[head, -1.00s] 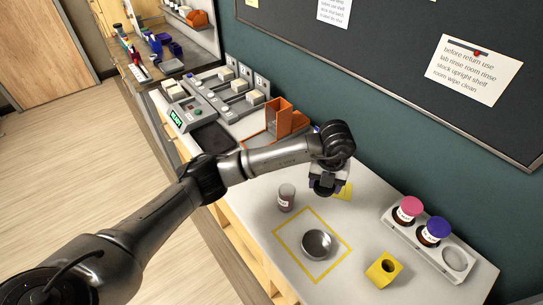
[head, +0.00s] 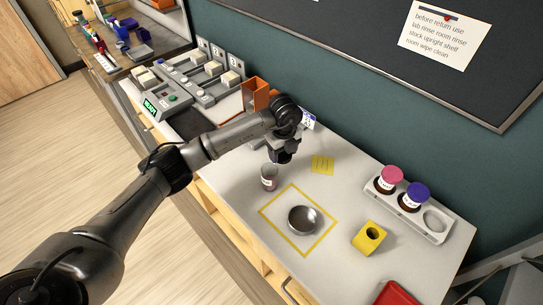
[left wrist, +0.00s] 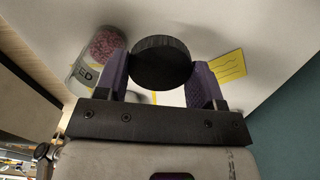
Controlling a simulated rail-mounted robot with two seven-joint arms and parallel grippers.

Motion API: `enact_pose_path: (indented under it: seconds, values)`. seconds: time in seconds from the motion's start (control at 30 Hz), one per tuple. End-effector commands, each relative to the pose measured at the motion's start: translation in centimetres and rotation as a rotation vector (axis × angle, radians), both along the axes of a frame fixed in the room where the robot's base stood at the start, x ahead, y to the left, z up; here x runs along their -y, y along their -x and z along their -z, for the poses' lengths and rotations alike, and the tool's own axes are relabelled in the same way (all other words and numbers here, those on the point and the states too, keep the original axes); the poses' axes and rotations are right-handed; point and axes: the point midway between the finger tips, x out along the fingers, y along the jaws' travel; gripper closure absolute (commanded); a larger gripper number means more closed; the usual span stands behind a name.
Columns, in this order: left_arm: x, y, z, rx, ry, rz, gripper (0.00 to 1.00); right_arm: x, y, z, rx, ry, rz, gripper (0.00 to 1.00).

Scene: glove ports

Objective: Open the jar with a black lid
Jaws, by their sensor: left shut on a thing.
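My left gripper (head: 284,157) is shut on a round black lid (left wrist: 160,62), held flat between its purple-padded fingers in the left wrist view. The lid is hard to make out in the head view. The jar (head: 269,178), clear with a white label, stands upright on the white bench, just left of and below my gripper in the head view. In the left wrist view the jar (left wrist: 98,58) is at the upper left, its mouth uncovered and pinkish grains inside. The lid is apart from the jar. My right gripper is not in view.
A metal dish (head: 304,220) sits inside a yellow taped square on the bench. A yellow block with a hole (head: 369,238) stands to its right. A white rack (head: 437,238) holds pink-lidded and blue-lidded jars. An orange holder (head: 256,95) stands behind my arm. A red tray (head: 396,296) is at the bottom.

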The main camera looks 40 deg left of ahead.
Motion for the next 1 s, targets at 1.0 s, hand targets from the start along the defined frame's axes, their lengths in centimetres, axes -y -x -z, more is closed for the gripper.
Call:
enact_pose_path:
  seconds: [1.0]
  values:
    - [-4.1,-0.2,6.5,0.000,0.000,0.001,0.66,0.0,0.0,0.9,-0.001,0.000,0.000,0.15]
